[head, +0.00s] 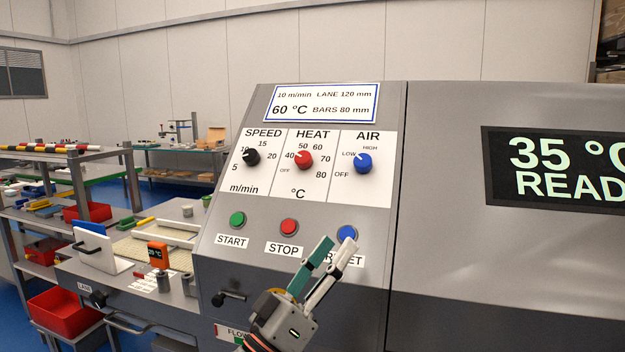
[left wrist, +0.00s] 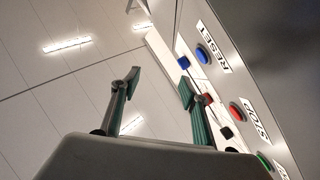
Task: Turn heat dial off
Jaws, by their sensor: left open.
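The heat dial (head: 303,160) is a red knob in the middle of the white panel. Its white mark points up and left, near the 40 label; OFF is printed lower left of it. My left gripper (head: 330,250) is open and empty, its fingers in front of the blue RESET button, below and right of the heat dial and apart from it. In the left wrist view the open fingers (left wrist: 158,82) show at the middle, and the red heat dial (left wrist: 208,98) is partly seen just right of the right finger. My right gripper is not in view.
The black speed dial (head: 251,157) and blue air dial (head: 364,163) flank it. Below are the green START (head: 237,219), red STOP (head: 289,226) and blue RESET (head: 347,233) buttons. A display (head: 560,165) reads 35 °C. A black crank handle (head: 228,297) sticks out lower left.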

